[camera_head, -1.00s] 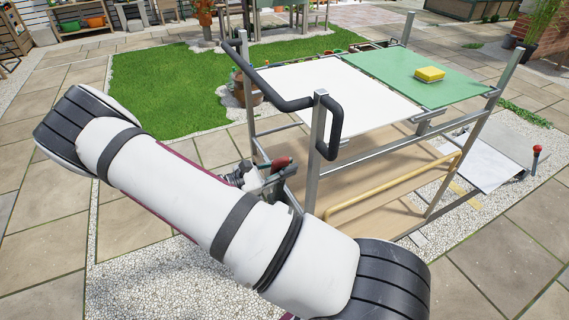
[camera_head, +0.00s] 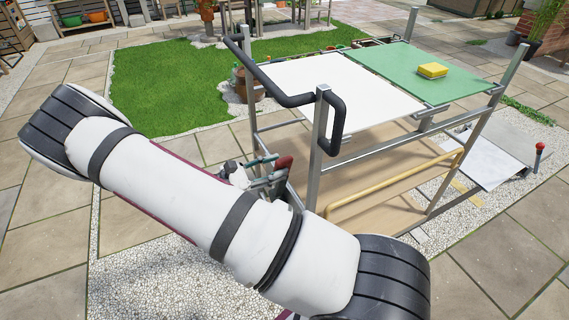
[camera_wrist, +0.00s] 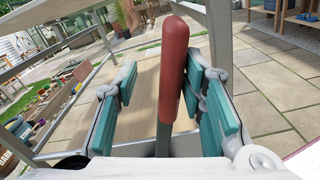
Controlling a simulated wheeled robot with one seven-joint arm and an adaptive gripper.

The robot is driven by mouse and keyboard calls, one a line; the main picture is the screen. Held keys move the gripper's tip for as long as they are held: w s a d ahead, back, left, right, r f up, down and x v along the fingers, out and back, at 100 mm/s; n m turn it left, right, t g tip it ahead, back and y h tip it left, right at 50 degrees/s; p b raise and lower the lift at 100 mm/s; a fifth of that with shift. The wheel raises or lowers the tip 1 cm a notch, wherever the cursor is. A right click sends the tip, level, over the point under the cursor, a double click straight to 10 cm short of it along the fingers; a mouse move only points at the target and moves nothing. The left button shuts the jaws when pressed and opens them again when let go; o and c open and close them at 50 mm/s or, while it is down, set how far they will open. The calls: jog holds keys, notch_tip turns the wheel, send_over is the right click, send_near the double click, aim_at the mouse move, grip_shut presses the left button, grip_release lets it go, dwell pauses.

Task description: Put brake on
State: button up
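The brake lever has a red handle (camera_wrist: 173,65) on a grey shaft. It stands nearly upright in the wrist view, between my gripper's teal fingers (camera_wrist: 160,95). The handle is close to the right finger, and I cannot tell if they touch. A clear gap shows on its left side, so the gripper is open around it. In the head view the red handle (camera_head: 284,163) shows beside the cart's near end, with my gripper (camera_head: 262,167) partly hidden behind my arm. The lever's foot is hidden. The metal cart (camera_head: 318,150) has a black push bar (camera_head: 280,92).
The cart carries a white top panel (camera_head: 335,85), a green panel (camera_head: 400,62) with a yellow sponge (camera_head: 432,70), and a lower wooden shelf (camera_head: 390,185). A red-knobbed post (camera_head: 538,152) stands at the right. Gravel (camera_head: 135,275) and paving lie around the cart.

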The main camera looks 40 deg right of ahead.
jog(key=v, duration=0.8)
jog(key=s+a+r+m+t+y+p, duration=0.1)
jog(key=s+a+r+m+t+y, duration=0.2)
jog(key=s+r, duration=0.5)
jog(key=s+a+r+m+t+y+p, duration=0.2)
jog(key=s+r+y, duration=0.6)
jog(key=r, duration=0.4)
jog(key=s+a+r+m+t+y+p, duration=0.2)
jog(key=s+a+r+m+t+y, duration=0.2)
jog(key=r, duration=0.7)
jog(key=shift+s+a+m+y, duration=0.3)
jog(key=shift+s+m+y, duration=0.95)
jog(key=shift+s, duration=1.05)
